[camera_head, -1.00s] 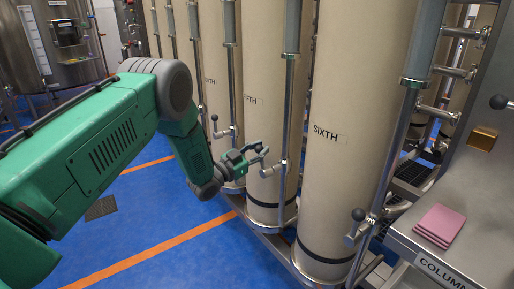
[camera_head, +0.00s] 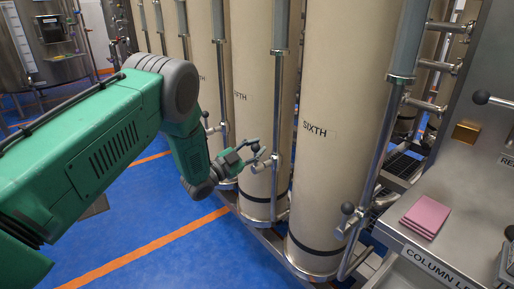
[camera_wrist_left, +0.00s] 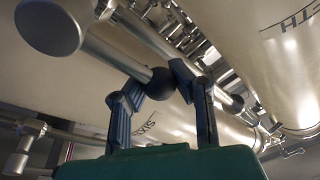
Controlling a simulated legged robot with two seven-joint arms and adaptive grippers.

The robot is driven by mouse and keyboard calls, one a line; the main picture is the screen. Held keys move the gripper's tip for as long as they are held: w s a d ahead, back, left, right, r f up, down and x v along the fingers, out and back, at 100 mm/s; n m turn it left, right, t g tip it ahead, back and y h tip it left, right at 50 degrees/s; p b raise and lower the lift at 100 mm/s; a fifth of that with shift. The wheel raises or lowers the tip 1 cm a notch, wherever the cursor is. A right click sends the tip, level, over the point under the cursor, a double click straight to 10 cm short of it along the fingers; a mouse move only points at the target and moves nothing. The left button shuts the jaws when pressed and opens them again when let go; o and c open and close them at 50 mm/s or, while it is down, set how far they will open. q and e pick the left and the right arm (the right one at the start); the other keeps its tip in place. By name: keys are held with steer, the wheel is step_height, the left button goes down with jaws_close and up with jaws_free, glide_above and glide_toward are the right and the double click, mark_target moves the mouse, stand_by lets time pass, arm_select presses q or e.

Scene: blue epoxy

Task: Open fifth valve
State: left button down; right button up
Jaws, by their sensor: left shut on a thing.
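The column labelled FIFTH (camera_head: 258,115) stands left of the column labelled SIXTH (camera_head: 322,170). A steel pipe with a valve (camera_head: 273,163) runs down beside the fifth column. My left gripper (camera_head: 258,152) is at this valve, its fingers at the handle. In the left wrist view the black ball knob (camera_wrist_left: 160,83) of a valve handle sits between the fingertips of my left gripper (camera_wrist_left: 158,84), which is shut on it. The knob is too small and covered to make out in the head view. My right gripper is not in view.
The sixth column's valve has a dark ball knob (camera_head: 347,208). A steel bench (camera_head: 440,225) with pink pads (camera_head: 426,216) stands at the right. Blue floor (camera_head: 150,225) with orange lines is clear at lower left. A steel tank (camera_head: 45,50) stands at the back left.

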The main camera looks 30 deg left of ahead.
arm_select(q)
steer(key=shift+s+f, duration=0.2)
steer(key=shift+f, duration=0.3)
steer(key=c, duration=1.3)
jaws_free()
steer(key=shift+o, duration=0.2)
steer(key=shift+a+r, duration=0.1)
steer(key=shift+a, duration=0.05)
steer(key=shift+w+r, duration=0.1)
steer(key=shift+s+a, duration=0.1)
steer(key=shift+s, duration=0.25)
steer(key=v, duration=1.1)
steer(key=shift+s, duration=0.15)
steer(key=shift+a, duration=0.1)
